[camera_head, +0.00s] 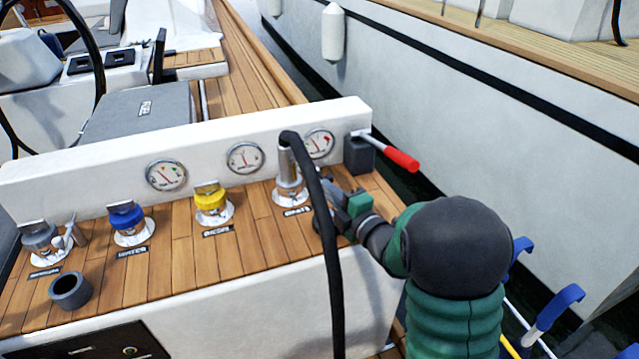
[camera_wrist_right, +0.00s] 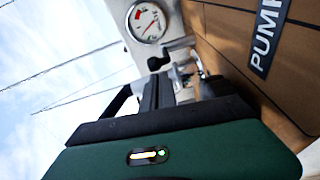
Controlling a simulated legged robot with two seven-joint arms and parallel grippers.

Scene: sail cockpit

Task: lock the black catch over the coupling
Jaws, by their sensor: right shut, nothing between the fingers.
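The metal coupling (camera_head: 287,165) stands upright on a round white deck fitting (camera_head: 291,195), with a black hose (camera_head: 325,215) arching from its top. My right gripper (camera_head: 332,192) is close beside the coupling, on its right, low over the teak deck. Its fingers are shut with nothing between them. In the right wrist view a small black-ended lever (camera_wrist_right: 158,62), which looks like the black catch, shows just beyond my dark fingers (camera_wrist_right: 160,92). I cannot tell whether the fingers touch it or how far it lies over the coupling. My left gripper is out of view.
A yellow cap (camera_head: 211,200), a blue cap (camera_head: 127,216) and a grey cap (camera_head: 40,238) sit on deck fittings to the left. A loose dark ring (camera_head: 70,290) lies in front. A red-handled lever (camera_head: 400,158) on a grey block stands behind my right gripper.

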